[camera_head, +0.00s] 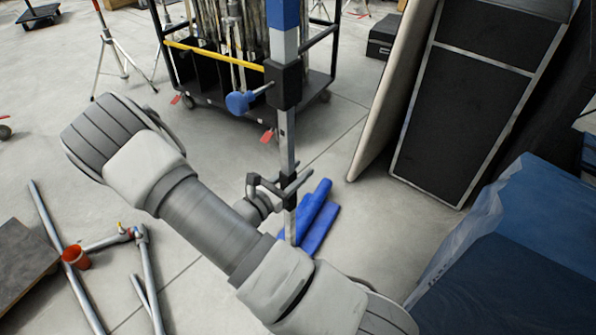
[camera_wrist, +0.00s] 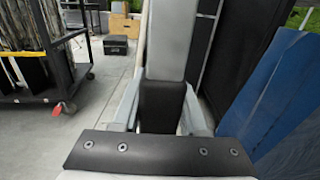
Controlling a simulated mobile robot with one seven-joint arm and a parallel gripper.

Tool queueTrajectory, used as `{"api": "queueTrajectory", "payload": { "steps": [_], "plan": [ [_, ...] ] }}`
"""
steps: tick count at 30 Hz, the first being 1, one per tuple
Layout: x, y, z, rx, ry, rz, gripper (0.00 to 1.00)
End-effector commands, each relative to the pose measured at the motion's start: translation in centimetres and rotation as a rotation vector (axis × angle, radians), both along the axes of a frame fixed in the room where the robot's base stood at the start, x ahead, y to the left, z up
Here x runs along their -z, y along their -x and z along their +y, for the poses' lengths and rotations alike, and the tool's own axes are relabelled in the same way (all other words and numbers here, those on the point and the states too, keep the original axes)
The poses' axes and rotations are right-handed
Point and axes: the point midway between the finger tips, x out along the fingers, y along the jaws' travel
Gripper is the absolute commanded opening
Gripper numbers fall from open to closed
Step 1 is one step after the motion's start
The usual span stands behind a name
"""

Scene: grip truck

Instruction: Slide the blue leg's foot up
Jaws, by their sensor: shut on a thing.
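The blue leg (camera_head: 282,14) stands upright in the middle of the head view, with a black collar (camera_head: 284,86) and a blue knob (camera_head: 239,102) on its left side. Its grey foot (camera_head: 287,138) comes out below the collar and runs down toward the floor. My gripper (camera_head: 284,186) is shut on the foot, well below the collar. In the wrist view the grey foot (camera_wrist: 172,40) rises ahead of my gripper (camera_wrist: 162,105), with a black part between the fingers. My forearm crosses in front, and the foot's lowest end is hard to make out.
Blue bags (camera_head: 318,215) lie on the floor just behind the foot. A black wheeled cart (camera_head: 225,97) stands behind the leg. Black panels (camera_head: 460,110) and a blue-covered block (camera_head: 530,240) are at right.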

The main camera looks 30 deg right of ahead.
Motion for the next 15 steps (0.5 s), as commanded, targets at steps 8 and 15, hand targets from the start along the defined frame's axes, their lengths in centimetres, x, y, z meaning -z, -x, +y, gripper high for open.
{"api": "queueTrajectory", "payload": {
  "steps": [8, 15],
  "plan": [
    [-1.4, 0.0, 0.0, -0.001, 0.001, 0.001, 0.0],
    [-5.0, 0.0, 0.0, 0.0, 0.004, 0.0, 0.0]
  ]
}}
